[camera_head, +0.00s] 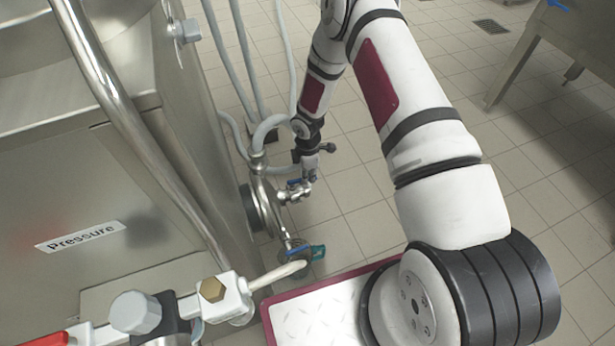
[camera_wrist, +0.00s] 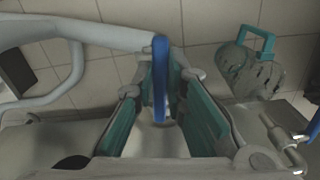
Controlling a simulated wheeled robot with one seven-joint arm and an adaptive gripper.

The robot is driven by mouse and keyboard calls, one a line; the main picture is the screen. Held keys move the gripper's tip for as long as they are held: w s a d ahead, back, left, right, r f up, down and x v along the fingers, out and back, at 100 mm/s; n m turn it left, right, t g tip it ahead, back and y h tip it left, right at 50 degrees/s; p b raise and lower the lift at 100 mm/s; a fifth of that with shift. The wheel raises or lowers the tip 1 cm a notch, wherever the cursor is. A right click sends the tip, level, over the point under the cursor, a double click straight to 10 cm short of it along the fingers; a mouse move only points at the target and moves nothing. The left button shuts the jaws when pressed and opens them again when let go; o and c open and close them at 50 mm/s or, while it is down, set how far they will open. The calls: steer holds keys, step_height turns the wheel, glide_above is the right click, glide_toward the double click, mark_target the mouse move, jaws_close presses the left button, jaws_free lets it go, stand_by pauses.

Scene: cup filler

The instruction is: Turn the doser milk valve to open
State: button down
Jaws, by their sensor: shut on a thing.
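A blue valve lever (camera_head: 294,183) sits on steel pipework low on the side of the steel machine in the head view. I take this as the doser milk valve; no label on it is readable. My gripper (camera_head: 304,184) is at this lever, reaching down from above. In the wrist view the lever (camera_wrist: 160,75) stands upright between the teal pads of my gripper (camera_wrist: 163,98), which is shut on it. The valve body below is mostly hidden by the gripper.
A second blue lever (camera_head: 297,251) and a teal-handled fitting (camera_head: 318,252) are lower on the pipework. Grey hoses (camera_head: 243,70) hang beside the machine (camera_head: 190,120). A steel table (camera_head: 535,45) stands far right. The tiled floor (camera_head: 350,190) beside the valve is clear.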

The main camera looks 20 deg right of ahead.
steer(key=shift+w+n, duration=0.4)
steer(key=shift+n, duration=0.4)
steer(key=c, duration=1.6)
jaws_free()
step_height(320, 180, up, 12)
